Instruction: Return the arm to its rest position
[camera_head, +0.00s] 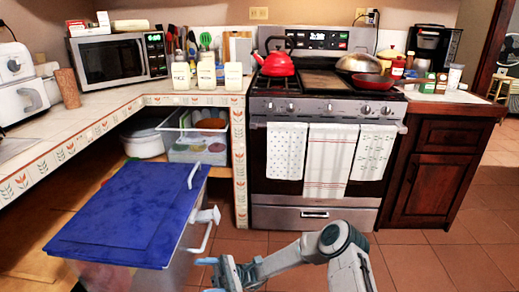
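My arm (335,243) reaches in from the bottom edge, bent low over the tiled floor. My gripper (211,275) is at its left end, with pale blue fingertips apart and no object seen between them. It is beside the right side of a bin-like box with a blue top (130,205). A white handle (205,235) on the box is just above and left of the fingers. I cannot tell whether any finger touches the box. The lower part of my arm is cut off by the frame.
A stove (322,105) with hanging towels stands behind my arm, a red kettle (276,62) on it. A dark wood cabinet (440,170) is to its right. A clear plastic bin (196,140) is under the left counter. The tiled floor (430,265) at right is free.

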